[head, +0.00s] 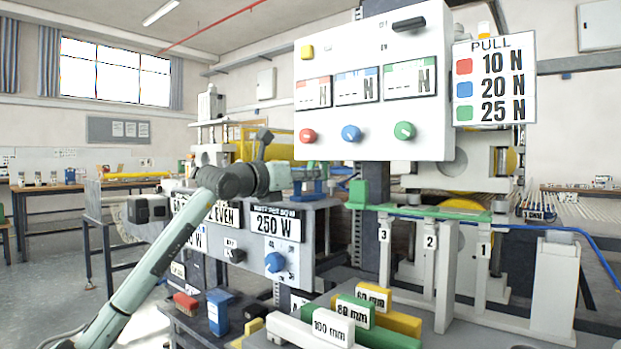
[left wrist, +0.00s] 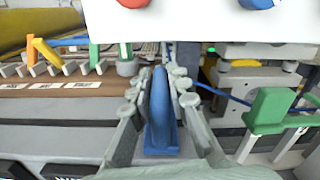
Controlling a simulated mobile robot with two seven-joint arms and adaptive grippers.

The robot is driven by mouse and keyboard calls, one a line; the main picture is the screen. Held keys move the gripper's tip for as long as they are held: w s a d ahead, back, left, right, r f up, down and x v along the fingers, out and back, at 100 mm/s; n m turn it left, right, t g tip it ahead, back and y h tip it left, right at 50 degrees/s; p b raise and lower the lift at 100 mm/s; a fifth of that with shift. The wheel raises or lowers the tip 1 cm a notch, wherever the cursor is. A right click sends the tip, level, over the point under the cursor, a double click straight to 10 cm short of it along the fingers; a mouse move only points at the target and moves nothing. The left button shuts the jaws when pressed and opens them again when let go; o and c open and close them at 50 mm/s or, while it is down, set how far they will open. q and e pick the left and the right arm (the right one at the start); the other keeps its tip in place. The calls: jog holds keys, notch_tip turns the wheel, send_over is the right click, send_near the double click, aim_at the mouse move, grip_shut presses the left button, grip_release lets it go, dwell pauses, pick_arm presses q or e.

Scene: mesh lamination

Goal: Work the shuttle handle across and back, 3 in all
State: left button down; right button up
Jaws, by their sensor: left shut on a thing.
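The shuttle handle appears to be the blue upright piece (left wrist: 160,112) between my left fingers in the left wrist view. In the head view the blue piece (head: 316,186) shows at the front of the machine, just right of my left gripper (head: 290,178). My left gripper (left wrist: 158,95) is shut on it, with a finger on each side; the fingers cover part of its sides. My left arm reaches in from the lower left. My right gripper is in neither view.
A white control panel (head: 375,120) with coloured knobs hangs above and right of the gripper. A green bar (head: 425,212) with a raised end runs right, above numbered posts. Below are a 250 W box (head: 305,240) and several labelled blocks (head: 333,328).

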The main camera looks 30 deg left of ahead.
pick_arm(q)
jog(key=shift+d+f, duration=0.15)
jog(key=shift+d, duration=0.2)
jog(key=c, duration=1.5)
grip_release()
jog(key=shift+d, duration=0.15)
jog(key=shift+s+a, duration=0.2)
jog(key=shift+s, duration=0.05)
jog(key=s, duration=1.1)
jog(key=shift+s+a, duration=0.25)
jog(key=shift+a, duration=0.15)
